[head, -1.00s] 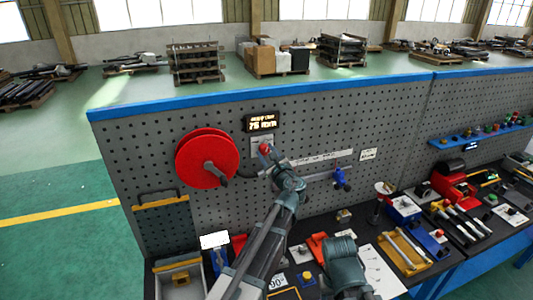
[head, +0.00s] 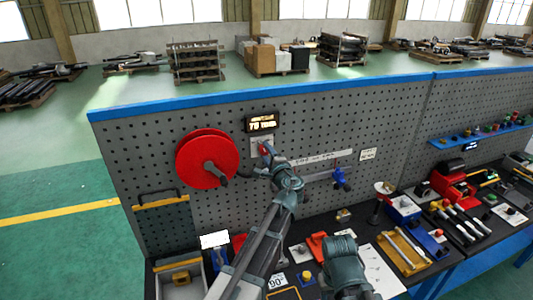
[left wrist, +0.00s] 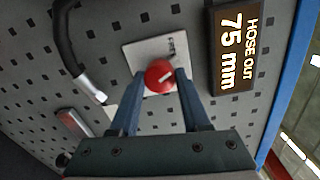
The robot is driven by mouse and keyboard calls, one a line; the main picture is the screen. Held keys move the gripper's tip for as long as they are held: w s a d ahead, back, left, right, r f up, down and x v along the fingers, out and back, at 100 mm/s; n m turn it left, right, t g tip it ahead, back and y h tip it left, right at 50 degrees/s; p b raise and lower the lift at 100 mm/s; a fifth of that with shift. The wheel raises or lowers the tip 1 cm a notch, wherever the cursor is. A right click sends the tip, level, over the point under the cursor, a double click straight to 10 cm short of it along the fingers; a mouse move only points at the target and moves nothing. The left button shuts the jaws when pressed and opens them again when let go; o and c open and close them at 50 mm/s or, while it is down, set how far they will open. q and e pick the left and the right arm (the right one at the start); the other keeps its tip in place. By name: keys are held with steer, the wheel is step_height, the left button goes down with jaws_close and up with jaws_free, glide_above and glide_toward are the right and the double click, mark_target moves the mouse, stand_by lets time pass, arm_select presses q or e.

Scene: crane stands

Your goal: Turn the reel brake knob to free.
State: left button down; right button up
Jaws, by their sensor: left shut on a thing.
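The reel brake knob (left wrist: 160,75) is a round red knob with a white mark, on a pale plate (left wrist: 143,58) fixed to the pegboard. In the left wrist view my left gripper (left wrist: 158,84) has a finger on each side of the knob and is shut on it. In the head view the left gripper (head: 267,156) reaches the same plate, and the knob (head: 266,148) is partly covered by it. The red hose reel (head: 200,160) is on the board to the left of the knob. My right gripper cannot be made out in the head view.
A display reading "HOSE OUT 75 mm" (left wrist: 233,48) sits beside the plate. A black hose with a metal end (left wrist: 92,88) hangs close to the left finger. The bench below holds many tools.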

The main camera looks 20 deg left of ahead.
arm_select(q)
steer(key=shift+s+n, duration=0.1)
steer(key=shift+n, duration=1.5)
steer(key=shift+f, duration=0.1)
steer(key=shift+c, duration=1.8)
jaws_free()
steer(key=v, duration=1.3)
steer(key=shift+s+d, duration=0.2)
steer(key=shift+s, duration=0.15)
steer(key=shift+a, duration=0.1)
